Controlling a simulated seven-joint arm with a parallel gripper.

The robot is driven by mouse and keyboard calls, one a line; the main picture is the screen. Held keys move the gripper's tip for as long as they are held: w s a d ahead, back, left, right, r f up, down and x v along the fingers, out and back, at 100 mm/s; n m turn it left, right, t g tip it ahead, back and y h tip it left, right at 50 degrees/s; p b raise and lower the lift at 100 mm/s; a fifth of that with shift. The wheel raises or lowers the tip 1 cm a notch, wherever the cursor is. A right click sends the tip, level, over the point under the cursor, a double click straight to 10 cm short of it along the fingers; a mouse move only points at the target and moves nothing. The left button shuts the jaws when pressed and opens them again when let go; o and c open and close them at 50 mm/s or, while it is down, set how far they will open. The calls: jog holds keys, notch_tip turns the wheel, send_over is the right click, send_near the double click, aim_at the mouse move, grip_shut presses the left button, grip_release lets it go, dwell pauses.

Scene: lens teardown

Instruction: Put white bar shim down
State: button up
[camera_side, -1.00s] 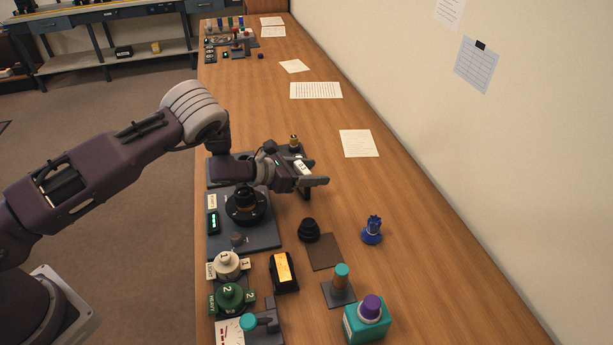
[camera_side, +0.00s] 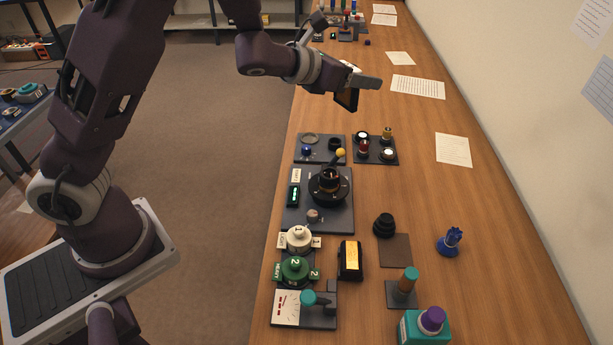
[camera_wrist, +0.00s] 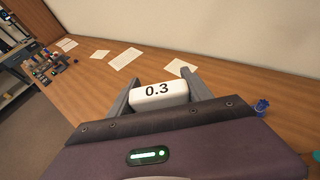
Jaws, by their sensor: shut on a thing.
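The white bar shim (camera_wrist: 158,93), marked 0.3, is between the two fingers of my gripper (camera_wrist: 163,82) in the wrist view. My gripper is shut on it. In the side view my gripper (camera_side: 358,86) is raised above the bench, beyond the work plates. Only a small white part of the shim (camera_side: 350,67) shows there; the rest is hidden by the fingers.
Below stand a plate with a black ring (camera_side: 328,186), a plate of small posts (camera_side: 391,151), white (camera_side: 298,238) and green (camera_side: 295,270) knobs, a black-and-yellow block (camera_side: 350,258) and a blue figure (camera_side: 450,241). Papers (camera_side: 418,87) lie along the wall. Bare wood shows between them.

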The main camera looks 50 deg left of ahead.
jog(key=s+a+r+n+y, duration=0.1)
jog(key=s+a+r+y, duration=0.1)
jog(key=s+a, duration=0.15)
jog(key=s+d+f+m+g+h, duration=0.2)
jog(key=d+f+m+h, duration=0.3)
jog(key=d, duration=0.6)
jog(key=s+d+f+m+g+h, duration=0.25)
jog(key=d+f+m+h, duration=0.2)
jog(key=d, duration=0.55)
jog(key=s+d+f+m+g+h, duration=0.55)
jog(key=s+d+m+g, duration=0.3)
jog(key=s+d, duration=0.45)
jog(key=shift+y, duration=0.6)
jog(key=f, duration=0.3)
jog(key=s+f, duration=0.1)
jog(key=f, duration=0.6)
jog(key=shift+s+a+f, duration=0.15)
jog(key=shift+s+a, duration=0.25)
jog(key=shift+f, duration=0.25)
jog(key=o, duration=1.4)
jog(key=shift+f, duration=0.1)
jog(key=shift+c, duration=0.2)
